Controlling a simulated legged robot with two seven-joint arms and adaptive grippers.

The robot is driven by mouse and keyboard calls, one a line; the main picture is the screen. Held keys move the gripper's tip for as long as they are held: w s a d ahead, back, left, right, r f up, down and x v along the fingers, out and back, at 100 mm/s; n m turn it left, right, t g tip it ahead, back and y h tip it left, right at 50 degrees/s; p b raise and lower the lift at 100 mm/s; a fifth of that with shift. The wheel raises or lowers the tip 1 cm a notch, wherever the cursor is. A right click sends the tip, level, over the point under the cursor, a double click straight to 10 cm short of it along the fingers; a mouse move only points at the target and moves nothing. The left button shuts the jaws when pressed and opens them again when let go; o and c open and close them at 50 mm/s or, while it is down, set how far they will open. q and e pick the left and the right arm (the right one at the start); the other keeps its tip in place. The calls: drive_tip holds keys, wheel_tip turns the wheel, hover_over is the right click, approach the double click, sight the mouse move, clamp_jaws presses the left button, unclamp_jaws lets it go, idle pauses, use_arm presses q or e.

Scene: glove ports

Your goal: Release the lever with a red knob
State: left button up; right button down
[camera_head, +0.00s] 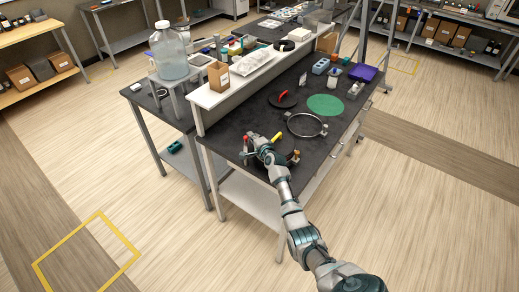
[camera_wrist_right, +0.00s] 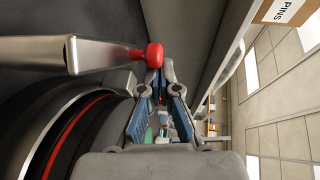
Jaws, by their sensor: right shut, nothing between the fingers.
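In the right wrist view a flat silver lever (camera_wrist_right: 105,57) comes in from the left and ends in a red knob (camera_wrist_right: 154,55). My right gripper (camera_wrist_right: 158,82) has its fingertips close together just beside the knob, with nothing seen between them. Whether the fingertips touch the knob cannot be told. In the head view my right gripper (camera_head: 256,144) is over the near left corner of the dark bench. A small red part (camera_head: 245,140) shows just left of it, likely the knob. My left gripper is not in view.
A black round part with a red ring (camera_wrist_right: 85,115) lies beside the lever in the wrist view. On the bench are a metal ring (camera_head: 306,125), a green disc (camera_head: 325,105), a black disc with a red handle (camera_head: 283,99) and a yellow part (camera_head: 276,137). A raised shelf (camera_head: 215,97) borders the bench's left.

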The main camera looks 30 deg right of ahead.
drive_tip(key=shift+s, duration=0.15)
idle(0.8)
drive_tip(key=s+r, duration=0.2)
drive_tip(key=s, duration=0.9)
drive_tip(key=shift+s+a, duration=0.25)
drive_tip(key=shift+a, duration=0.05)
